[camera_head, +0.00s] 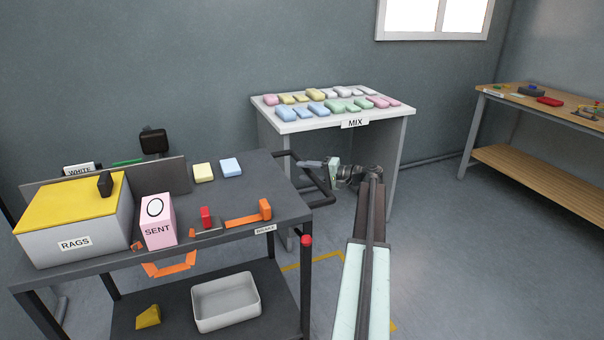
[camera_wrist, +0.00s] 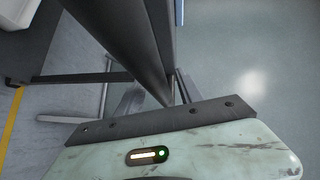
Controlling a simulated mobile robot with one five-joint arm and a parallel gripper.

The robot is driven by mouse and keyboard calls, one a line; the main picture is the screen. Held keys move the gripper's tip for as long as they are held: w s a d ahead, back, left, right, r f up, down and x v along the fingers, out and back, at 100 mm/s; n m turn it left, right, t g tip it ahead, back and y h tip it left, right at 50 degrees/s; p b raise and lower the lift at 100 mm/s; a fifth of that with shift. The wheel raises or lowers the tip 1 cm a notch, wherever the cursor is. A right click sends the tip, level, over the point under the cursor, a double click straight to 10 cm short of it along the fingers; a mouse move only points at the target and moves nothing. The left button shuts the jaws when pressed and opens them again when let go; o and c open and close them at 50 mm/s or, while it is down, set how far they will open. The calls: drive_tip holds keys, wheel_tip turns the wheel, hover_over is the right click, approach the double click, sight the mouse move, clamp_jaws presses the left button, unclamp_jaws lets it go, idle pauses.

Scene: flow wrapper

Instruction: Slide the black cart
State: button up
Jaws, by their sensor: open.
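The black cart (camera_head: 262,180) stands at the left in the head view, with a dark top and a lower shelf. Its black loop handle (camera_head: 318,203) sticks out at the right end. My gripper (camera_head: 306,163) is open and reaches in beside the handle's far part. Whether the handle lies between the jaws or only near them, I cannot tell. An orange lever (camera_head: 243,221) lies on the cart's top near a small label that seems to read BRAKE (camera_head: 265,229). In the wrist view a dark bar crosses in front of my pale green wrist housing.
The cart carries a RAGS box (camera_head: 75,238), a pink SENT box (camera_head: 157,222), two soap bars and a bin (camera_head: 226,302) below. A white MIX table (camera_head: 290,126) with many bars stands behind my gripper. A wooden bench (camera_head: 535,170) is at right; floor between is clear.

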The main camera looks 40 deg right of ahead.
drive_tip(key=shift+x, duration=0.85)
clamp_jaws()
drive_tip(key=shift+s, duration=0.15)
idle(0.7)
